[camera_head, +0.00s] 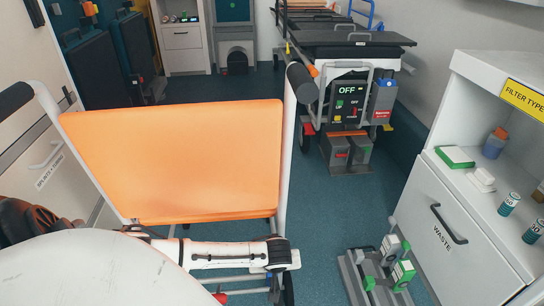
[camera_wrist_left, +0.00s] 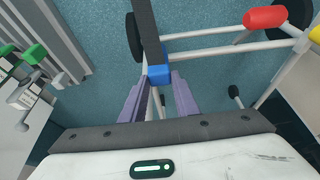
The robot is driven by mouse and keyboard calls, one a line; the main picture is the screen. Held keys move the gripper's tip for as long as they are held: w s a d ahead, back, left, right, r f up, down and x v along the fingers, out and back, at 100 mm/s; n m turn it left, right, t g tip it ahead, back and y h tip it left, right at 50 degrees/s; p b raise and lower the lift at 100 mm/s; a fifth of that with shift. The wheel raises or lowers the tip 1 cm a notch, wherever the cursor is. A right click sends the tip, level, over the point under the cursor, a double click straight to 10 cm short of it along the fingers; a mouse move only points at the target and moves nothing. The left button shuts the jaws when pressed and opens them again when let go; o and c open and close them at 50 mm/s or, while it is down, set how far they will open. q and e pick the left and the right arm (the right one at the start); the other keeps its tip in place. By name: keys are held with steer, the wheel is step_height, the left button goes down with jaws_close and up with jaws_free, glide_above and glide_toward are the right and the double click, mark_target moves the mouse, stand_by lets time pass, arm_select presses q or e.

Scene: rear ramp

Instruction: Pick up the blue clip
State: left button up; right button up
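The blue clip (camera_wrist_left: 159,76) is a small block at the end of a dark strap or bar (camera_wrist_left: 147,28) in the left wrist view. My left gripper (camera_wrist_left: 159,80) has its two purple-grey fingers on either side of the clip, with the fingertips close to its sides. Whether they press on it cannot be told. In the head view my white arm link (camera_head: 215,256) reaches in from the left, below the orange panel. I cannot make out the clip or the fingertips there. My right gripper is not in view.
A slotted grey rack (camera_head: 370,275) stands lower right beside a white cabinet (camera_head: 455,225). Blue floor (camera_head: 335,210) is clear between.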

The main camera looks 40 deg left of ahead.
arm_select(q)
steer(key=c, duration=0.3)
